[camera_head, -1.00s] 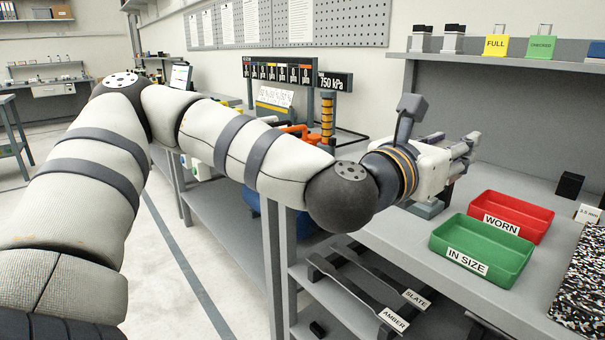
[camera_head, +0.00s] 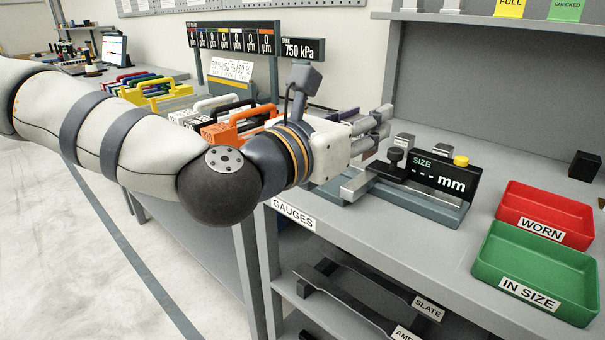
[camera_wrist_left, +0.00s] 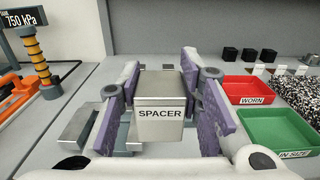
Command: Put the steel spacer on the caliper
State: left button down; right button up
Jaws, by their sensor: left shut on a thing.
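The steel spacer (camera_wrist_left: 160,108) is a grey metal block labelled SPACER. In the left wrist view it sits between the purple pads of my left gripper (camera_head: 380,128), which is shut on it. In the head view the fingers and wrist hide the spacer. The caliper (camera_head: 425,205) stands on the bench with a dark SIZE display reading dashes in mm, a yellow button and grey metal jaws. My left gripper is above and behind its left end in the head view. In the wrist view the spacer hides much of the caliper (camera_wrist_left: 83,122). My right gripper is not in view.
A red WORN tray (camera_head: 508,212) and a green IN SIZE tray (camera_head: 482,268) stand right of the caliper. An orange-handled item (camera_head: 232,125) and other coloured ones stand left, behind my arm. A shelf (camera_head: 480,18) overhangs the bench. Bare bench lies between caliper and trays.

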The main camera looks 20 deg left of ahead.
pick_arm(q)
jog(key=w+a+f, duration=0.2)
jog(key=w+f, duration=0.1)
jog(key=w+a+f+b, duration=0.1)
jog(key=w+a+f, duration=0.1)
jog(key=w+f, duration=0.1)
jog(key=w+a+f+b, duration=0.1)
jog(key=w+a+f, duration=0.1)
jog(key=w, duration=0.3)
jog(key=shift+a+f, duration=0.25)
jog(key=shift+f, duration=0.25)
jog(key=f, duration=0.2)
jog(key=w+f+b, duration=0.1)
jog(key=f, duration=0.1)
jog(key=shift+a, duration=0.25)
jog(key=shift+r, duration=0.15)
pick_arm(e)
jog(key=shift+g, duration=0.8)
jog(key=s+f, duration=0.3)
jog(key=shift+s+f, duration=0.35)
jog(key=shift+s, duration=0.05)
pick_arm(q)
jog(key=shift+s, duration=0.1)
